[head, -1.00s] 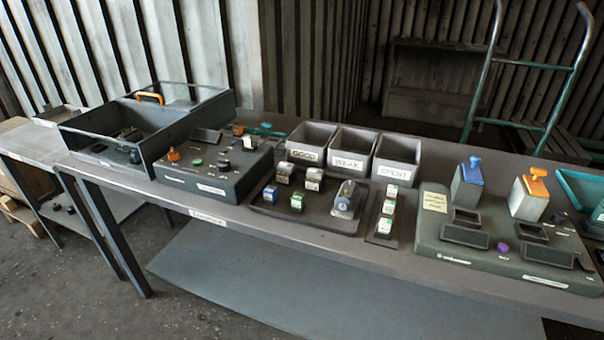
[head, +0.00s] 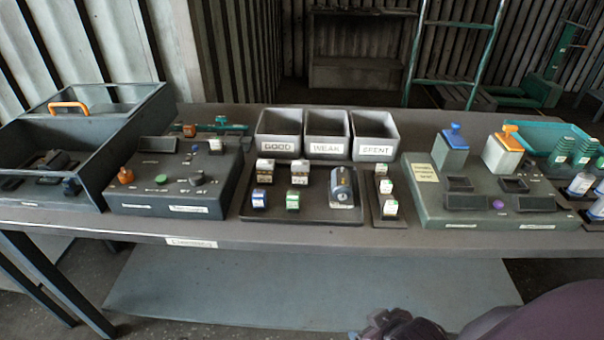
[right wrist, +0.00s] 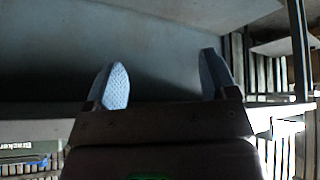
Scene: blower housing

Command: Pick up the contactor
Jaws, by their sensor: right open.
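I cannot tell for sure which part is the contactor. A dark tray (head: 300,211) mid-table holds small block-shaped parts: two white-topped blocks (head: 265,170) (head: 299,172), a blue one (head: 259,198) and a green one (head: 292,201). A larger rounded grey-blue part (head: 342,186) lies at the tray's right end. My right gripper (right wrist: 163,66) is open, with nothing between its fingers, in the right wrist view. Part of my right arm shows at the bottom of the head view, in front of the table and apart from the parts. My left gripper is not in view.
Bins labelled GOOD (head: 278,147), WEAK (head: 325,147) and SPENT (head: 375,151) stand behind the tray. A narrow tray (head: 388,221) of small blocks is beside it. Control boxes (head: 170,190) (head: 480,215) flank these. An open grey box (head: 85,160) stands at far left.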

